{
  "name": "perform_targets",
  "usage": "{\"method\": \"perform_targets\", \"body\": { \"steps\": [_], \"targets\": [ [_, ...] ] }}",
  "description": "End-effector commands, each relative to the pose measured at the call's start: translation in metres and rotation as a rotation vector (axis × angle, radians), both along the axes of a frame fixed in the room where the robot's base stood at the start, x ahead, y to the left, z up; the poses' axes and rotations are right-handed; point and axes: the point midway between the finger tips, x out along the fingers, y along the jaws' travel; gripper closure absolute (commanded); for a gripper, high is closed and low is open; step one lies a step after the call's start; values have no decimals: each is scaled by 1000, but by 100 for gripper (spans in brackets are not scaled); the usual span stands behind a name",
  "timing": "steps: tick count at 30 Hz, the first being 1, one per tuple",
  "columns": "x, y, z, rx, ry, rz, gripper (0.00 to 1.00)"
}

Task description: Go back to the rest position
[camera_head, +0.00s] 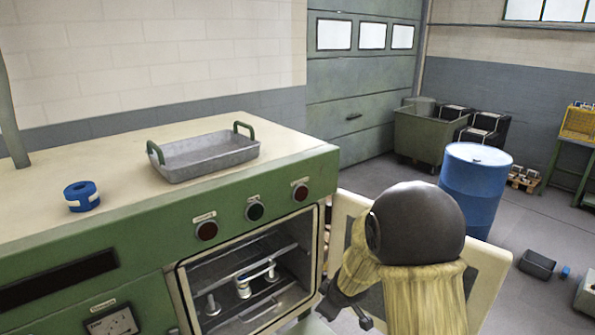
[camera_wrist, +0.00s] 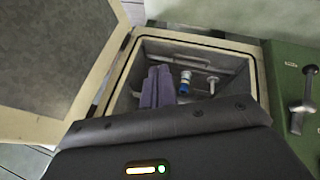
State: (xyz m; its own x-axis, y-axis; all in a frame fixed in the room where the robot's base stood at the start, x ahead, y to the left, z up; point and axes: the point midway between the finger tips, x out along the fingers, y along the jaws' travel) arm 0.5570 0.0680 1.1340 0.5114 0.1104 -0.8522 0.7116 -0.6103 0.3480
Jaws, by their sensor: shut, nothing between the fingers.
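My gripper (camera_wrist: 157,88) shows in the wrist view as two purple-grey fingers side by side, shut with nothing between them. It appears in front of the mouth of an open chamber (camera_wrist: 222,43); whether the tips are inside I cannot tell. In the head view my arm, with a black rounded joint and a tan sleeve, stands in front of the open door, and the fingertips are not clear there. Inside the chamber a small white and blue cylinder (camera_head: 243,287) sits among metal pegs and a bar. It also shows in the wrist view (camera_wrist: 185,82), right of the fingers.
The open door (camera_head: 487,276) is beside my arm. The green machine (camera_head: 134,237) carries a grey metal tray (camera_head: 212,155) and a blue roll (camera_head: 81,196) on top. A blue barrel (camera_head: 474,190) stands behind the door. Floor is open further right, with a dark box (camera_head: 537,264).

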Motion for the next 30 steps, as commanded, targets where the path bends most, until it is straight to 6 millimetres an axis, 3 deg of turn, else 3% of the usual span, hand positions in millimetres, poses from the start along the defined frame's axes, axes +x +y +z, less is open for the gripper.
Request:
{"method": "perform_targets", "body": {
  "steps": [6,12,15,19,30],
  "targets": [
    [-78,-51,31,72,114,-398,100],
    [-163,-69,44,176,249,-722,100],
    [-194,-70,46,222,303,-828,100],
    [-211,-69,47,248,338,-886,100],
    [-211,-68,47,249,338,-886,100]
  ]
}}
